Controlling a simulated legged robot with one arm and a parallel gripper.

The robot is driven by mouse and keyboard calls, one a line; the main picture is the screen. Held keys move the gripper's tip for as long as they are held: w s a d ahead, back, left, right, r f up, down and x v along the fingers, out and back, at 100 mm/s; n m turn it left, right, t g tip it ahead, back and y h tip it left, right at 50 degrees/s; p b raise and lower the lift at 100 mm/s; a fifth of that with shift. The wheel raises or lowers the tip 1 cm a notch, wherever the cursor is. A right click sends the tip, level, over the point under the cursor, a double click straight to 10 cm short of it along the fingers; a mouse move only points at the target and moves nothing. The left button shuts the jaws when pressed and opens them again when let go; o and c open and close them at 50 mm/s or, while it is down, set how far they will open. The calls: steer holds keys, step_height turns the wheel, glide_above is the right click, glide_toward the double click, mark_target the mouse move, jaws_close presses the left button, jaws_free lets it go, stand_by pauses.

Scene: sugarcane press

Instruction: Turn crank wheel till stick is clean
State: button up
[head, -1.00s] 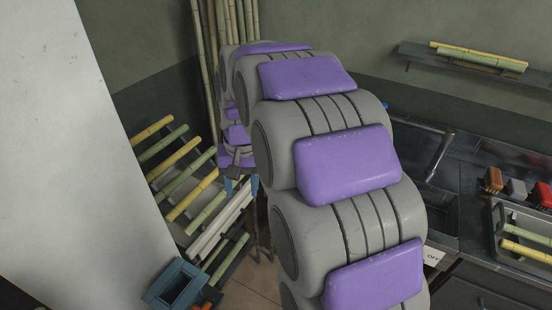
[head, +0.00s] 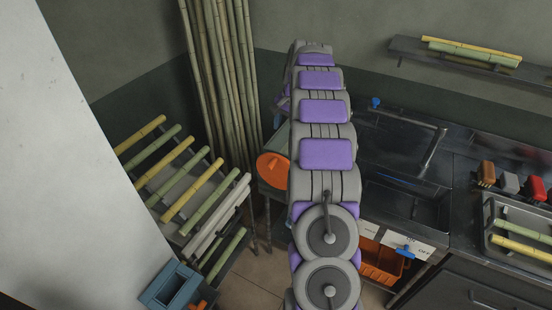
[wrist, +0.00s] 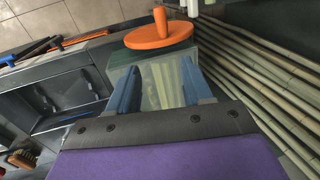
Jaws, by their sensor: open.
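The orange crank wheel (head: 272,168) shows in the head view just left of my arm, partly hidden by it. In the wrist view the wheel (wrist: 158,34) lies beyond my fingertips, with an upright orange handle (wrist: 160,20) on it. A grey-green press box (wrist: 150,72) adjoins the wheel. Pale yellow-green strips (wrist: 160,88) show between my fingers; I cannot tell whether they are a stick or a reflection. My gripper (wrist: 157,72) is open, its two blue fingers apart, empty and short of the wheel. In the head view my arm hides the gripper.
A rack of yellow and green canes (head: 180,175) stands at left, with tall canes (head: 222,80) in the corner. A sink counter (head: 415,195) and a tray of canes (head: 520,240) are at right. A blue bin (head: 175,287) is on the floor. A wall shelf (head: 460,62) holds canes.

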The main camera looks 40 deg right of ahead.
steer(key=b, duration=0.1)
glide_toward(272, 162)
steer(key=f, duration=0.2)
steer(key=f+b, duration=0.1)
steer(key=f, duration=0.1)
steer(key=d+f, duration=0.1)
steer(key=f, duration=0.1)
steer(key=shift+w+f+b, duration=0.1)
steer(key=shift+w+b, duration=0.2)
steer(key=shift+b, duration=0.05)
steer(key=a+f, duration=0.2)
steer(key=a, duration=0.1)
steer(key=shift+w+f, duration=0.2)
steer(key=shift+w, duration=0.15)
steer(key=shift+d+f, duration=0.15)
steer(key=shift+d, duration=0.5)
steer(key=shift+d+f, duration=0.15)
steer(key=shift+d, duration=0.35)
steer(key=shift+c, duration=1)
steer(key=shift+a, duration=0.75)
steer(key=c, duration=0.6)
jaws_close()
steer(key=shift+d, duration=0.15)
